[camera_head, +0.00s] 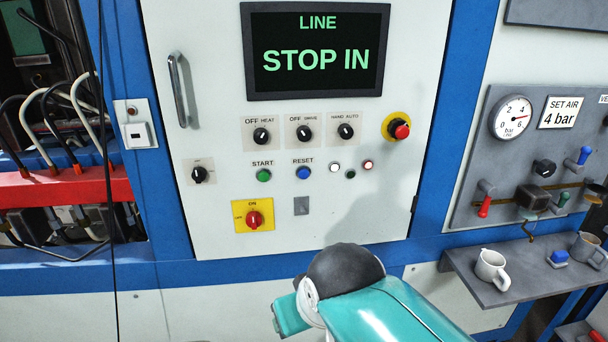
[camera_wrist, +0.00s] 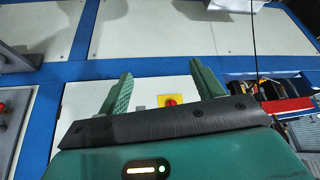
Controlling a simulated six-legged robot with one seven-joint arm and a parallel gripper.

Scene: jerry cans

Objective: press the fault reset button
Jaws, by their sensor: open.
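The blue button (camera_head: 303,172) under the label RESET sits on the white cabinet door (camera_head: 225,215), right of the green START button (camera_head: 264,175). It stands clear of my arm in the head view. I cannot make it out in the wrist view. My gripper (camera_wrist: 163,82) shows there with its two green fingers spread wide and nothing between them. Beyond the fingers, the red and yellow rotary switch (camera_wrist: 168,101) shows on the door. In the head view my teal arm rises from the bottom, and the gripper is not visible there.
A screen (camera_head: 315,50) reads LINE STOP IN. A red emergency knob (camera_head: 399,129) is right of the selector switches. A red and yellow rotary switch (camera_head: 253,216) is below START. A shelf (camera_head: 510,285) with mugs juts out at right. Cables hang at left.

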